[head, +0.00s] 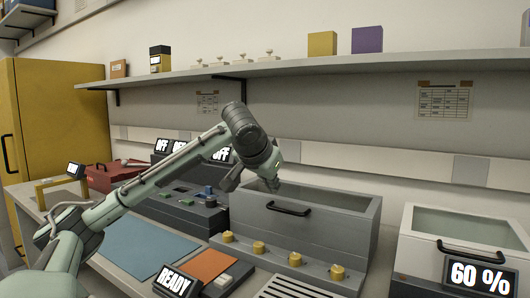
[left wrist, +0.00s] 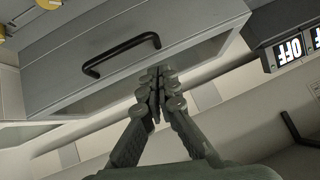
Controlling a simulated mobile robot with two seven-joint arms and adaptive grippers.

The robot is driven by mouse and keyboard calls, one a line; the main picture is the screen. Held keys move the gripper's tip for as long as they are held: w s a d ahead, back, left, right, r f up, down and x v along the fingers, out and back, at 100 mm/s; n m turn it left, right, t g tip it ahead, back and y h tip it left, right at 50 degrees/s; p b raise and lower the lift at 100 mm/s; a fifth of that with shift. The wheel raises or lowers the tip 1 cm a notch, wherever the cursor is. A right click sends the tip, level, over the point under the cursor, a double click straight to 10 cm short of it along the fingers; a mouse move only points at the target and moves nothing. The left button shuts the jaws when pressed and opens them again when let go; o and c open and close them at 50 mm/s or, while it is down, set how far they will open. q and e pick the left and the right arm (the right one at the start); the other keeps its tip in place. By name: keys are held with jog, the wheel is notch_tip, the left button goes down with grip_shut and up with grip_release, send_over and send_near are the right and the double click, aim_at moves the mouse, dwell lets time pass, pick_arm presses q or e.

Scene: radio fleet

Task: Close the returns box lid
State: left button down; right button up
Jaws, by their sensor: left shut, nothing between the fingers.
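A grey box (head: 300,220) with a black bar handle (head: 288,208) on its front and a glassy top panel (head: 320,196) stands on the bench. No readable label marks it as the returns box, and I cannot tell its lid's position. My left gripper (head: 273,184) points down at the left part of its top, with the fingertips at or just above the panel. In the left wrist view the fingers (left wrist: 158,80) are together and empty, close to the box's top edge; the handle (left wrist: 122,54) is beside them. Contact is unclear. My right gripper is out of view.
A pale box (head: 460,240) with a handle and a "60 %" display stands at the right. A red case (head: 105,178) is at the left. A blue mat (head: 150,247) lies on the bench. A shelf (head: 300,67) runs above. Yellow knobs (head: 259,248) line the front.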

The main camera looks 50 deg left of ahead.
pick_arm(q)
jog(key=v, duration=1)
jog(key=shift+r, duration=0.45)
